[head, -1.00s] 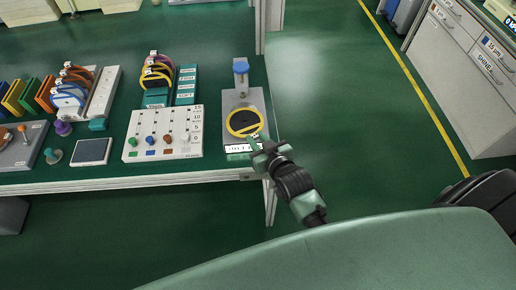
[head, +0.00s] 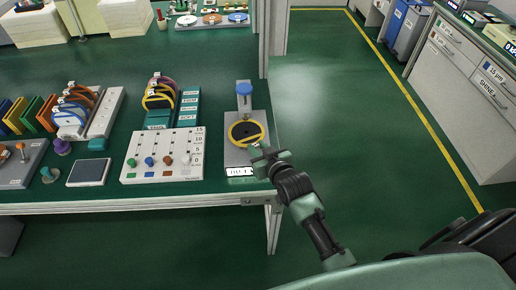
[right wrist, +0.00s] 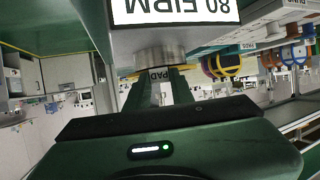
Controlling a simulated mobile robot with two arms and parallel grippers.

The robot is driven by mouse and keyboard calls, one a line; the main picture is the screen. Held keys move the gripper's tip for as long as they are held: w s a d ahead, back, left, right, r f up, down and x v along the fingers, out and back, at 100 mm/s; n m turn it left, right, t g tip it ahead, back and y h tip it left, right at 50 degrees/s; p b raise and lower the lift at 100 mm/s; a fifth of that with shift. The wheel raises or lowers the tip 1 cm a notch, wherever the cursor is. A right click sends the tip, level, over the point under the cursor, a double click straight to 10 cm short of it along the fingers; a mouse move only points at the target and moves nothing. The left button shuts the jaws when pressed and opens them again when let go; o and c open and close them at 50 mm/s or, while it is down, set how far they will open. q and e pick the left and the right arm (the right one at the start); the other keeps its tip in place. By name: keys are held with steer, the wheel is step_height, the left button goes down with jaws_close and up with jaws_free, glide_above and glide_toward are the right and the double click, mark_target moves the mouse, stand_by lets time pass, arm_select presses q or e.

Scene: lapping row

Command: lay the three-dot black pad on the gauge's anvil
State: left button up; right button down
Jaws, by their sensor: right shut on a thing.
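The black pad with a yellow rim (head: 246,133) is over the grey gauge (head: 240,157), in front of its blue-topped column (head: 244,90). My right gripper (head: 264,157) is shut on the pad's tab at the gauge's right front. In the right wrist view the tab marked PAD (right wrist: 156,76) is between the fingers. The pad shows there as a thin yellow edge against the round metal anvil (right wrist: 161,54); I cannot tell whether they touch. The gauge's display (right wrist: 175,12) reads "80 FIRM" upside down. The pad's dots are not readable. My left gripper is not in view.
A white slider board (head: 162,155) stands left of the gauge. Behind it a teal rack (head: 158,116) holds more rimmed pads. Farther left are a grey-white rack (head: 100,112) and a small dark plate (head: 89,172). The table ends just right of the gauge, with open floor beyond.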

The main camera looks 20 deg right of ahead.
steer(key=c, duration=1.1)
jaws_free()
steer(key=shift+c, duration=0.2)
